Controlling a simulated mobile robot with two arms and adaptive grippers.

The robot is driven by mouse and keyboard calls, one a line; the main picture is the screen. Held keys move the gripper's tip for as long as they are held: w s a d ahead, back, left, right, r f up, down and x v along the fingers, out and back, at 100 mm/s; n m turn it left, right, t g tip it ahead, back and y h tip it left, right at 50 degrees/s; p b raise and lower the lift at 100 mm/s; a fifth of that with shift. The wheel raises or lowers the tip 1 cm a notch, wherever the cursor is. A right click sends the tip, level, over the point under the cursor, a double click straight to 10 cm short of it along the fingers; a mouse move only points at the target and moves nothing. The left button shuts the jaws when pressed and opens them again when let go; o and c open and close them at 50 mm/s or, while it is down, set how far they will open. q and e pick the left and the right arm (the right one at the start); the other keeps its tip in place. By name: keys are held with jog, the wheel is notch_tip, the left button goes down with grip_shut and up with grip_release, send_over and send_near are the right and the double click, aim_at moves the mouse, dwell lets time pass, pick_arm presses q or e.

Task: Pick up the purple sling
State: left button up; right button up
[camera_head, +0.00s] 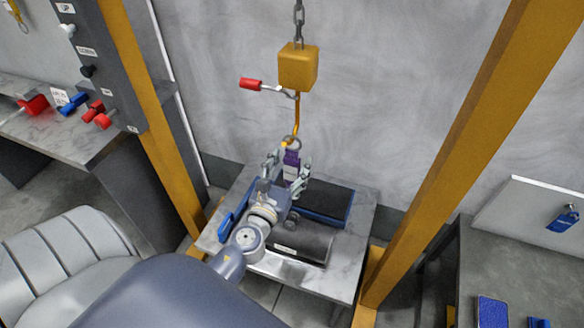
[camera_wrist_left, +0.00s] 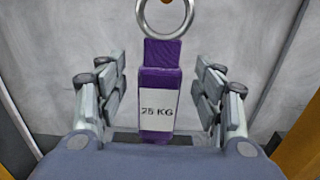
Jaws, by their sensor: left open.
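The purple sling (camera_wrist_left: 160,82) hangs upright from a metal ring (camera_wrist_left: 165,17) and carries a white "25 KG" label (camera_wrist_left: 158,110). In the head view the sling (camera_head: 291,158) hangs below the hoist hook (camera_head: 296,118). My left gripper (camera_wrist_left: 163,92) is open, with one finger on each side of the sling and a gap on both sides. In the head view my left gripper (camera_head: 286,168) is in front of the sling and partly hides it. My right gripper is not in view.
A yellow hoist block (camera_head: 298,68) with a red-handled lever (camera_head: 251,84) hangs on a chain above. Yellow posts (camera_head: 455,140) stand on both sides. Benches flank the posts.

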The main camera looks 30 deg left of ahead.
pick_arm(q)
jog(key=shift+x, duration=0.95)
jog(key=c, duration=1.4)
jog(key=shift+r, duration=0.1)
